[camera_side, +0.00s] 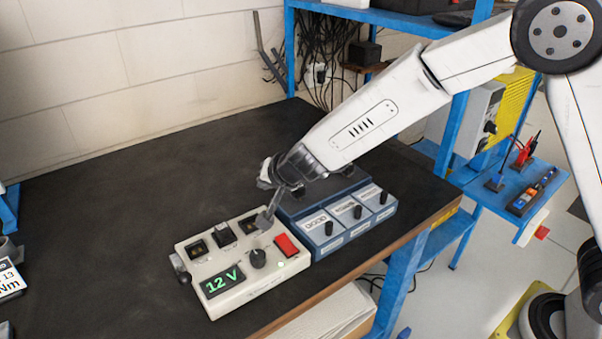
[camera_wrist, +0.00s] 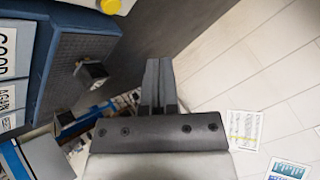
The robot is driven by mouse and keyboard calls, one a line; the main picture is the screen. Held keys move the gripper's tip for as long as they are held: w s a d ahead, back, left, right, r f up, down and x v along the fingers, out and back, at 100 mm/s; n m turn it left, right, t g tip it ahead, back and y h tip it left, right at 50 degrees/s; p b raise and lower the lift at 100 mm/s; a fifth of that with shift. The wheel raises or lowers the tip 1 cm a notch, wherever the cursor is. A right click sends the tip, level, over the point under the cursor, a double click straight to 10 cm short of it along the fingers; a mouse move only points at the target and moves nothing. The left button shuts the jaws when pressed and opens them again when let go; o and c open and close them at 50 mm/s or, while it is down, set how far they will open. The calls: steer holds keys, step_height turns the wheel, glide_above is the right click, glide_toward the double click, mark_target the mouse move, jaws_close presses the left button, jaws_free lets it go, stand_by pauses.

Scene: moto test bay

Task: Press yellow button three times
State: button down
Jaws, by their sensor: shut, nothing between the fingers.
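A round yellow piece, which looks like the yellow button (camera_wrist: 106,6), shows at the top edge of the wrist view, partly cut off. I cannot make it out in the side view, where my gripper covers part of the beige control box (camera_side: 216,305). That box has a green "12 V" display (camera_side: 222,282), a red button (camera_side: 287,245) and a black knob (camera_side: 258,258). My gripper (camera_side: 265,220) points down over the box's back right part. Its fingers are shut and empty in the wrist view (camera_wrist: 158,62). I cannot tell whether the tips touch the box.
A blue box (camera_side: 322,253) with three labelled black switches stands close to the right of the beige box; its side also shows in the wrist view (camera_wrist: 85,60). A brick wall (camera_side: 120,80) stands behind.

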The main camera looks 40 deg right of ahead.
steer(key=shift+r, duration=1.9)
steer(key=shift+f, duration=0.25)
steer(key=shift+f, duration=4.15)
steer(key=shift+f, duration=0.85)
steer(key=shift+r, duration=0.8)
